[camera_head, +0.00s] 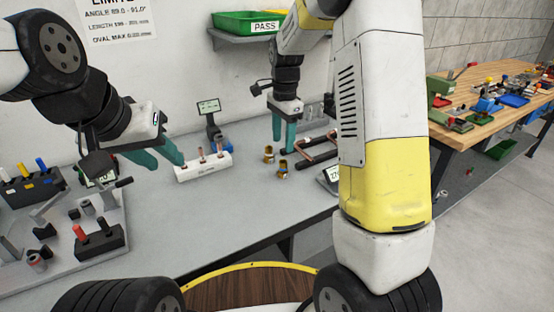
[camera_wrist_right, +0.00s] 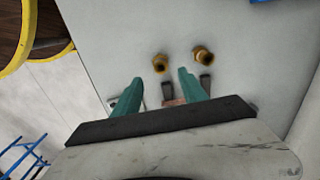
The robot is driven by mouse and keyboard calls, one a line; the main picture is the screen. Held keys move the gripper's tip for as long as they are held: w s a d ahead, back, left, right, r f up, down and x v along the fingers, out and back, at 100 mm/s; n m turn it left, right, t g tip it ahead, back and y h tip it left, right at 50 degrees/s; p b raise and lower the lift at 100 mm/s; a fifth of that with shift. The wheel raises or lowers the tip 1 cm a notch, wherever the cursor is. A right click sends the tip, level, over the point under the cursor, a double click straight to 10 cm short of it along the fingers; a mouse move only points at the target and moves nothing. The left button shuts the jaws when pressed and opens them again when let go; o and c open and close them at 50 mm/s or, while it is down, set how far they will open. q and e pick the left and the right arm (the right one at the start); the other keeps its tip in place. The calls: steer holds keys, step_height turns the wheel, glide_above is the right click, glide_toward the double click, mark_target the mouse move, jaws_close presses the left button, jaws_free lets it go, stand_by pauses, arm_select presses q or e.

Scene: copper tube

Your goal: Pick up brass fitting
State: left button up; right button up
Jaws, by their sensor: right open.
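Two brass fittings stand on the grey bench in the head view, one slightly farther back (camera_head: 268,154) and one nearer (camera_head: 283,169). Both also show in the right wrist view, one at the left (camera_wrist_right: 160,62) and one at the right (camera_wrist_right: 203,55). My right gripper (camera_head: 284,148) has teal fingers pointing down above the bench, close to the fittings. In its wrist view the fingers (camera_wrist_right: 161,76) are apart with nothing held, and the fittings lie beyond the fingertips. My left gripper (camera_head: 169,166) is open and empty, to the left of a white block.
The white block (camera_head: 203,168) holds upright copper pieces. A small display (camera_head: 208,107) stands behind it. Copper tubes (camera_head: 318,151) lie right of the fittings, with a digital readout (camera_head: 329,178) in front. Fixtures (camera_head: 95,243) fill the left bench. The front middle is clear.

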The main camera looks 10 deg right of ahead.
mark_target(283, 161)
steer(key=shift+m, duration=0.3)
step_height(283, 161, down, 9)
steer(key=shift+w+d+r, duration=0.1)
steer(key=shift+w, duration=0.05)
steer(key=shift+c, duration=0.4)
jaws_close()
